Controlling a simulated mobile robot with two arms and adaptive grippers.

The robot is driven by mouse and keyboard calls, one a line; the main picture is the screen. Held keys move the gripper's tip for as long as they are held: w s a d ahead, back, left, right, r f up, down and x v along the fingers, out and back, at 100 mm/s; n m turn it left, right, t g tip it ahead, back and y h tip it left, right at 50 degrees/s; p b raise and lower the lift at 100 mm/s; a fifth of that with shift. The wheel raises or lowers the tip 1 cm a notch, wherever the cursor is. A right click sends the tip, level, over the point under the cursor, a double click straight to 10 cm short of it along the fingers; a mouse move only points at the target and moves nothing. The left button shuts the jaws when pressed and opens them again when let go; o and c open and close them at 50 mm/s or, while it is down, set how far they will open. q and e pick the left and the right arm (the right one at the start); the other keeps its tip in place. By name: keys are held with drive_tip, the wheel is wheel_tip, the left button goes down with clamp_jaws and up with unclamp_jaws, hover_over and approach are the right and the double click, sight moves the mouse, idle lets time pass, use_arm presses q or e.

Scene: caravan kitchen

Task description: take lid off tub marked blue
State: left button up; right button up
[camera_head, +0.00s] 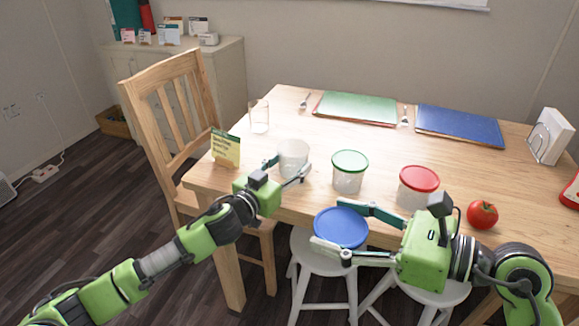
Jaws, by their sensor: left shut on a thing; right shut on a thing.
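A pale, lidless tub (293,155) stands at the front left of the table, between the fingers of my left gripper (287,167), which is shut on it. The blue lid (341,228) is apart from the tub, held roughly flat by my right gripper (329,223) in front of the table edge. The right fingers are on either side of the lid. Any marking on the tub is hidden or too small to read. A green-lidded tub (348,181) and a red-lidded tub (415,195) stand to the right on the table.
A tomato (482,215) lies right of the tubs. A glass (259,117), small card sign (225,149), green placemat (357,108) and blue placemat (459,126) are on the table (262,190). White stools (325,264) stand below the lid. A chair (172,98) is at left.

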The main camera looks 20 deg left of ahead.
use_arm(q)
drive_tip(key=shift+f, duration=0.15)
use_arm(e)
drive_tip(key=shift+f, duration=0.1)
use_arm(q)
drive_tip(key=o, duration=1.6)
drive_tip(key=shift+c, duration=0.2)
drive_tip(key=shift+r, duration=0.35)
use_arm(e)
drive_tip(key=shift+r, duration=0.25)
use_arm(q)
drive_tip(key=shift+s+a+f, duration=0.1)
drive_tip(key=shift+s+f, duration=0.05)
drive_tip(key=shift+s, duration=0.2)
use_arm(e)
drive_tip(key=shift+f, duration=0.1)
use_arm(q)
drive_tip(key=v, duration=1.1)
drive_tip(key=shift+s, duration=0.15)
